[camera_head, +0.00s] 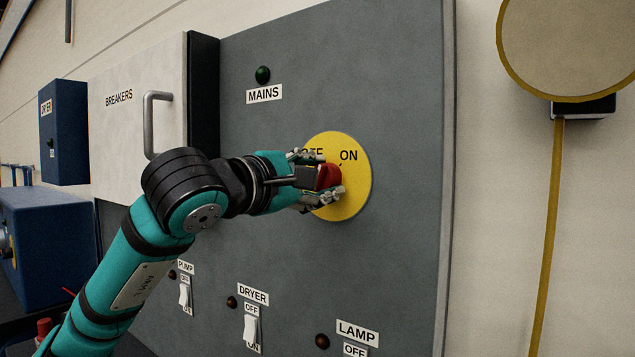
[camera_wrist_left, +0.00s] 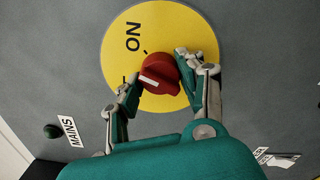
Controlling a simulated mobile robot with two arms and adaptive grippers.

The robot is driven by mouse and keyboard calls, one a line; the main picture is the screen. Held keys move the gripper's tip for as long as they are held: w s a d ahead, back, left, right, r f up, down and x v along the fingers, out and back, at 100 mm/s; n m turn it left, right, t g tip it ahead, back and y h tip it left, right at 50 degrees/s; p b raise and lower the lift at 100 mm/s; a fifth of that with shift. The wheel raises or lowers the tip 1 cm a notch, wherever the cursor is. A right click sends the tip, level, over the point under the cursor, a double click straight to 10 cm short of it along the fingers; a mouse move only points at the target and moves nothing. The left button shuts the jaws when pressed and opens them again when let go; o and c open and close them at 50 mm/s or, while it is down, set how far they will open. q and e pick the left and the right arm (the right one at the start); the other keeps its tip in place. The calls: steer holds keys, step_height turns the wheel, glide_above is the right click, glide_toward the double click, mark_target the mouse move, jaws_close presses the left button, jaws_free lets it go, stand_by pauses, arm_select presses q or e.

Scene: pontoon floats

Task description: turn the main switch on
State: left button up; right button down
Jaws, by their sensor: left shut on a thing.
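The main switch is a red knob (camera_head: 329,177) on a yellow disc (camera_head: 355,187) marked ON on the right, with the OFF word partly hidden. My left gripper (camera_head: 326,174) is shut on the knob, one finger above and one below. In the left wrist view the red knob (camera_wrist_left: 162,72) sits between the fingers of the gripper (camera_wrist_left: 155,76). Its white mark lies on its lower left, away from the ON tick above. A finger hides the OFF word there. The green MAINS lamp (camera_head: 263,75) looks dark. My right gripper is not in view.
The grey panel carries PUMP (camera_head: 184,295), DRYER (camera_head: 250,329) and LAMP switches along the bottom. A breakers box (camera_head: 132,120) with a handle stands out at left. Blue boxes are farther left. A round plate (camera_head: 570,45) hangs on the wall at right.

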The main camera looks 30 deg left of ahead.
arm_select(q)
steer(key=m, duration=0.4)
steer(key=shift+m, duration=0.4)
steer(key=shift+f, duration=0.1)
stand_by(0.3)
steer(key=o, duration=1.2)
steer(key=shift+c, duration=0.2)
steer(key=s+a, duration=0.1)
steer(key=s, duration=1.1)
steer(key=shift+a, duration=0.3)
